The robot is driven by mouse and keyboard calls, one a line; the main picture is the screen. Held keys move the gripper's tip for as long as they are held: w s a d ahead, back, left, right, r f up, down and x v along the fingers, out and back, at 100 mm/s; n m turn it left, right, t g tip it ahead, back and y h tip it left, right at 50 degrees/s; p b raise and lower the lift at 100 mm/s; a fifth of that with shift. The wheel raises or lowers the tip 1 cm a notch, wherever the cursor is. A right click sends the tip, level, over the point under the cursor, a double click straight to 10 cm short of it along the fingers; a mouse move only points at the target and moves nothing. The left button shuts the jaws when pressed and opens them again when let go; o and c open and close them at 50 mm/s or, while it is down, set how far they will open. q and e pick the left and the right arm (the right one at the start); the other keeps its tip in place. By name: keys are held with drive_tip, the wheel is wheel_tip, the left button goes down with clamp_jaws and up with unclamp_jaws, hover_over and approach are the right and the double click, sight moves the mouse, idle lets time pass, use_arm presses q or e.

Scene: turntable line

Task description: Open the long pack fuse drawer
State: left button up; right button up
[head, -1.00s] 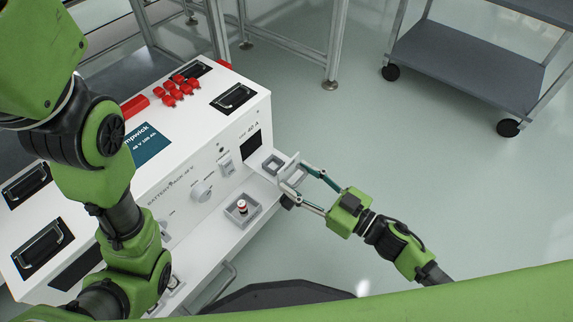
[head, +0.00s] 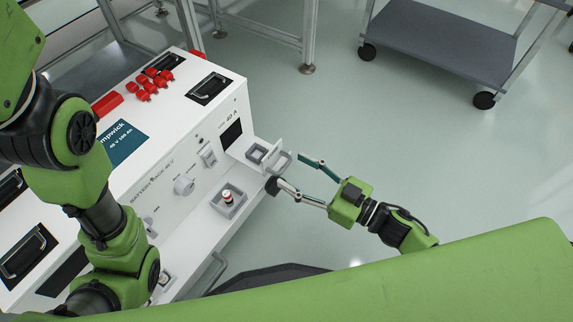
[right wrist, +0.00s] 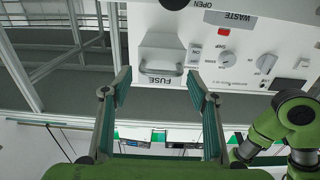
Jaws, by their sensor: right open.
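The white battery pack (head: 180,120) stands at the left in the head view. Its fuse drawer (head: 271,153) sticks out from the right end of the front face, with its inside compartment showing from above. In the right wrist view the drawer front (right wrist: 160,55) bears a grey bar handle (right wrist: 160,72), above an upside-down "FUSE" label. My right gripper (head: 289,172) is open and empty, its fingertips on either side of the handle and seemingly clear of it. My left arm crosses the left of the head view; its gripper is not visible.
A grey tray (head: 239,207) with a red-and-white fuse (head: 228,197) sits on the ledge below the face. Red caps (head: 150,84) lie on the pack top. A grey cart (head: 440,45) stands at the back right. The floor between is clear.

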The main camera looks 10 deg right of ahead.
drive_tip(key=v, duration=0.8)
idle(0.4)
